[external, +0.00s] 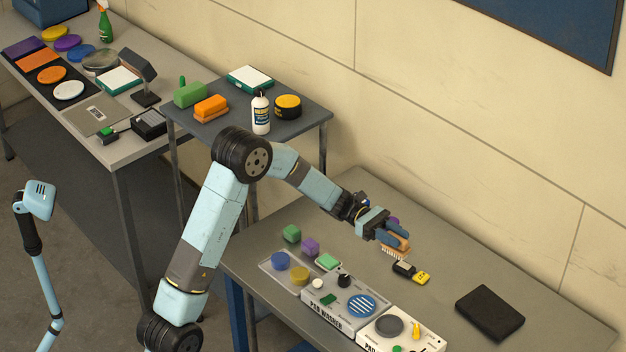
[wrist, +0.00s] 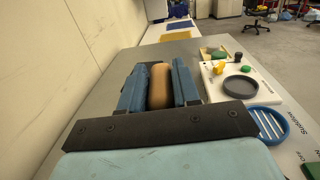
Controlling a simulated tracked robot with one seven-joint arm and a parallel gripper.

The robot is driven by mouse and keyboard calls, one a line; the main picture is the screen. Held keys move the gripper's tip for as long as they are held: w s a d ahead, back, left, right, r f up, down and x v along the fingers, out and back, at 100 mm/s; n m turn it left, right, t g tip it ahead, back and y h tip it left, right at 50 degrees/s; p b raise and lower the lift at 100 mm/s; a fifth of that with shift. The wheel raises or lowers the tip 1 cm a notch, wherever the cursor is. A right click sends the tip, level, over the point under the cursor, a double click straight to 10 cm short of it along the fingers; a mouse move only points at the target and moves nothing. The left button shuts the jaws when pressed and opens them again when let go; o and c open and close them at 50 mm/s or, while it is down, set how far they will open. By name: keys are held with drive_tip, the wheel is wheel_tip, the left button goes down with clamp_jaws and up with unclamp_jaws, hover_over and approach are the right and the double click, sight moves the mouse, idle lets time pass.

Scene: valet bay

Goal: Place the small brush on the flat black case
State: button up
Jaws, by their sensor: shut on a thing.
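My gripper (external: 390,237) is shut on the small brush (external: 395,252), which has a tan wooden back and pale bristles pointing down. The brush is over the grey workbench, just behind a small black and yellow item; whether the bristles touch the bench I cannot tell. In the wrist view the brush's tan back (wrist: 160,86) shows between the two blue fingers of my gripper (wrist: 160,78). The flat black case (external: 490,312) lies on the bench to the right of my gripper, apart from it, with its top bare. I cannot make out the case in the wrist view.
A second white machine (external: 400,330) stands at the front edge. Bench around the case is clear; the wall runs behind.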

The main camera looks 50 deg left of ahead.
drive_tip(key=d+r+g, duration=0.1)
drive_tip(key=d+r, duration=0.1)
drive_tip(key=d, duration=2)
hover_over(490, 308)
drive_tip(key=shift+m, duration=0.4)
drive_tip(key=f, duration=0.9)
drive_tip(key=shift+s+a+f, duration=0.1)
drive_tip(key=shift+s, duration=0.2)
drive_tip(key=shift+w+f, duration=0.2)
drive_tip(key=shift+f, duration=1.55)
drive_tip(key=o, duration=1.1)
drive_tip(key=shift+f, duration=0.1)
drive_tip(key=shift+c, duration=0.2)
